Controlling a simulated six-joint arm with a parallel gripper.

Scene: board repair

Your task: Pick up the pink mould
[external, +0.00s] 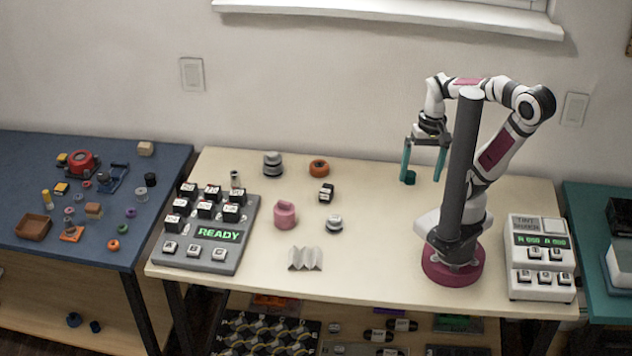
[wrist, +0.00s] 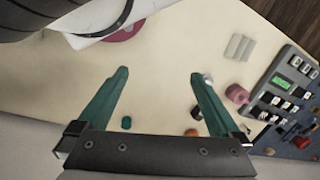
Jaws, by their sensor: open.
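The pink mould (external: 285,215) stands on the cream table, left of centre in the external view, just right of the grey button panel. It looks like a short pink cylinder with a raised part on top. In the wrist view the pink mould (wrist: 237,94) is to the right, beyond the right finger. My gripper (external: 423,178) is open and empty, with teal fingers pointing down over the back right of the table, well away from the mould. Its fingers also show wide apart in the wrist view (wrist: 158,73).
Near the mould are a folded paper-like piece (external: 306,258), a grey stacked knob (external: 334,224) and a black block (external: 326,193). An orange ring (external: 319,168) and grey stacked discs (external: 273,164) stand behind. The button panel (external: 207,259) reads READY. A small teal piece (external: 409,177) is by my gripper.

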